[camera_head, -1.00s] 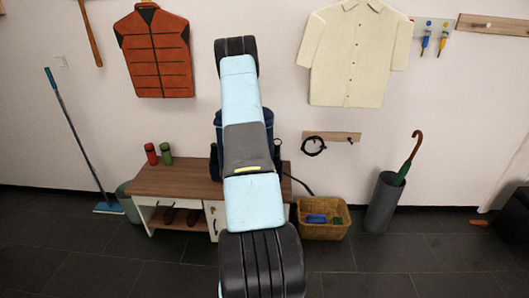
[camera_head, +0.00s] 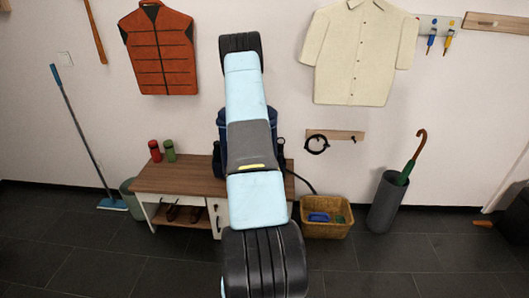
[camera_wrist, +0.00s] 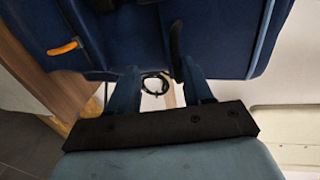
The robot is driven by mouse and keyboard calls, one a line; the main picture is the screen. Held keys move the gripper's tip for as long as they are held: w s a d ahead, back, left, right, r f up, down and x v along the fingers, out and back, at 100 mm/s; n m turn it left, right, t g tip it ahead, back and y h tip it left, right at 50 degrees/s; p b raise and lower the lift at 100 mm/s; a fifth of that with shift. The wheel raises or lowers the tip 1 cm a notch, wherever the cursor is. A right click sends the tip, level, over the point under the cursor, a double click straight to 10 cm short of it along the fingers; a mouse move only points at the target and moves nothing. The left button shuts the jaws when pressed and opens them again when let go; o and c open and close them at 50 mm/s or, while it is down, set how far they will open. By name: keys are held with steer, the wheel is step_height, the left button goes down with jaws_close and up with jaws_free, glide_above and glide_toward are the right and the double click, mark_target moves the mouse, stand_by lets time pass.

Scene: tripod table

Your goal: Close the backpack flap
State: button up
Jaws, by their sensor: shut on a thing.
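The dark blue backpack (camera_head: 221,124) stands on the wooden bench against the wall. My arm hides most of it in the head view, with only its sides showing. In the wrist view, dark blue fabric of the backpack (camera_wrist: 222,35) fills the top, with an orange pull (camera_wrist: 63,48) at the left and lighter blue edging at the right. My gripper (camera_wrist: 150,72) shows in the wrist view with its fingers reaching up to the fabric. It is shut on what looks like the flap; the exact grip is hard to make out. My arm hides the gripper in the head view.
The bench (camera_head: 170,180) also bears a red bottle (camera_head: 155,151) and a green bottle (camera_head: 169,151) at its left. A wicker basket (camera_head: 327,229) stands to its right, then an umbrella stand (camera_head: 385,202). A black cable (camera_head: 316,145) hangs on a wall rack. Open floor lies in front.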

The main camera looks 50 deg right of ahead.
steer(key=v, duration=1.2)
steer(key=shift+a, duration=0.1)
